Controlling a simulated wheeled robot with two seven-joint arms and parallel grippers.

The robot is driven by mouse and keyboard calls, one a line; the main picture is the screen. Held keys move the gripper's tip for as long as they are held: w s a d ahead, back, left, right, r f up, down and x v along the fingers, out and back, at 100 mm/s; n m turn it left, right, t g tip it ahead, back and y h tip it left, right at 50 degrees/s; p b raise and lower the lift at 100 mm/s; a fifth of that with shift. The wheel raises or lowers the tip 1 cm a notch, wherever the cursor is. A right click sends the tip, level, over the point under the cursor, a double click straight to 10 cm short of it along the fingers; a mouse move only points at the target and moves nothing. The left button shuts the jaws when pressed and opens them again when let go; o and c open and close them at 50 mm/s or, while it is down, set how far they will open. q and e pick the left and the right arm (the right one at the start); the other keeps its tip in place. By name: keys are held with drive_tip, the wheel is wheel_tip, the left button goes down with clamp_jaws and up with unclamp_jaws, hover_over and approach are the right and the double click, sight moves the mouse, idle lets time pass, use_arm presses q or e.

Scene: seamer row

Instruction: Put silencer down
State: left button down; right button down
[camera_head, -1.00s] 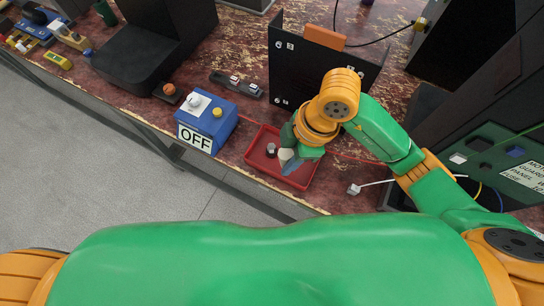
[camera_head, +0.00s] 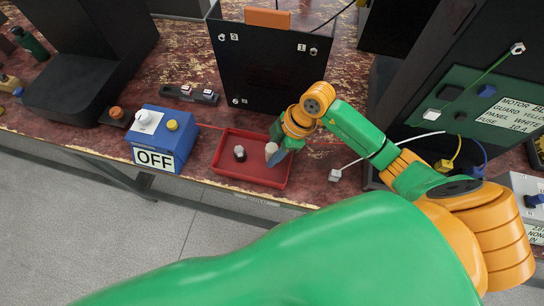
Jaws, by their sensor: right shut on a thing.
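My right gripper (camera_head: 276,152) is over the right part of a shallow red tray (camera_head: 222,160). It is shut on a small pale, rounded piece (camera_head: 271,148), which I take to be the silencer. The fingers hide part of this piece, and I cannot tell whether it touches the tray. A small dark piece with a light top (camera_head: 239,153) stands in the left part of the tray, apart from the gripper. My left gripper is not in view.
A blue box with an OFF label (camera_head: 158,140) stands left of the tray. A black upright panel (camera_head: 268,70) stands behind it. A white cable with a plug (camera_head: 335,175) lies to the right, near a green wiring panel (camera_head: 470,100). The worn red bench front edge is close.

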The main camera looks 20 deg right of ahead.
wheel_tip(320, 180, down, 2)
drive_tip(key=shift+f, duration=0.2)
drive_tip(key=c, duration=0.5)
unclamp_jaws()
drive_tip(key=shift+s, duration=0.1)
drive_tip(key=w+v, duration=0.1)
drive_tip(key=v, duration=1.1)
drive_tip(key=shift+s+p, duration=0.3)
drive_tip(key=shift+s, duration=0.15)
